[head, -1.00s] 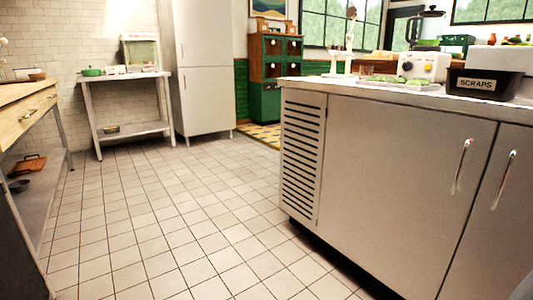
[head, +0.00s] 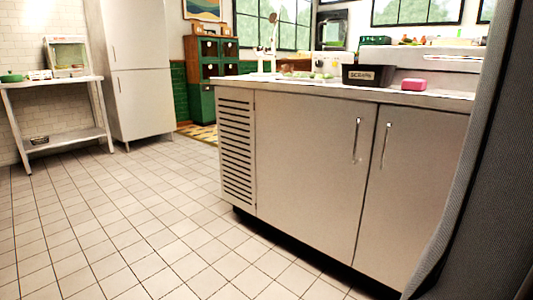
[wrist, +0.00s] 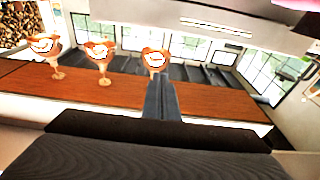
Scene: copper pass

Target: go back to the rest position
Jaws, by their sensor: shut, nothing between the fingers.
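My gripper (wrist: 162,98) shows in the wrist view as a dark grey pair of fingers pressed together, pointing forward and empty. Beyond it is a brown wooden counter (wrist: 110,92). Three stemmed glasses with orange filling stand there: one at the left (wrist: 45,50), one in the middle (wrist: 98,58), and one (wrist: 154,62) right behind the fingertips in the picture. I cannot tell how far the fingers are from that glass. In the head view the gripper is not visible; a dark ribbed part of my own arm fills the right edge.
A steel cabinet counter (head: 300,170) stands at the right, carrying a black scraps bin (head: 367,76) and a pink block (head: 414,85). A tall fridge (head: 138,80), a white side table (head: 60,112) and a green cupboard (head: 202,102) stand behind. The tiled floor at left is clear.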

